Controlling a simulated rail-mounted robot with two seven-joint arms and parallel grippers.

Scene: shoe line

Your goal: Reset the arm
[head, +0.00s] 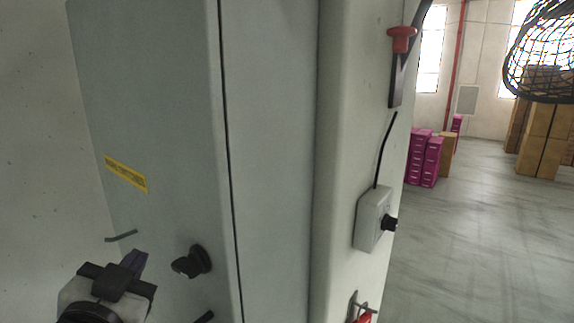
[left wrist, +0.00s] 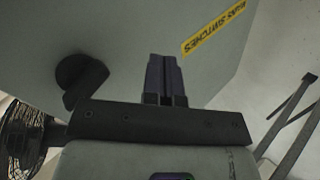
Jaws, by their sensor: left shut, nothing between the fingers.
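My left gripper (head: 138,262) is at the lower left of the head view, in front of a grey cabinet door (head: 150,95). Its two dark fingers are together and empty; they also show in the left wrist view (left wrist: 164,72), pointing toward the grey panel. A black knob (head: 192,262) on the door is just right of the gripper in the head view, and it shows left of the fingers in the left wrist view (left wrist: 80,80). The gripper appears apart from the knob. My right gripper is not in view.
A yellow label (head: 125,174) is on the door. To the right are a red button (head: 401,40) and a grey switch box (head: 372,220). Pink boxes (head: 423,160), cartons (head: 545,130) and a caged fan (head: 542,50) stand beyond. The floor at right (head: 480,250) is clear.

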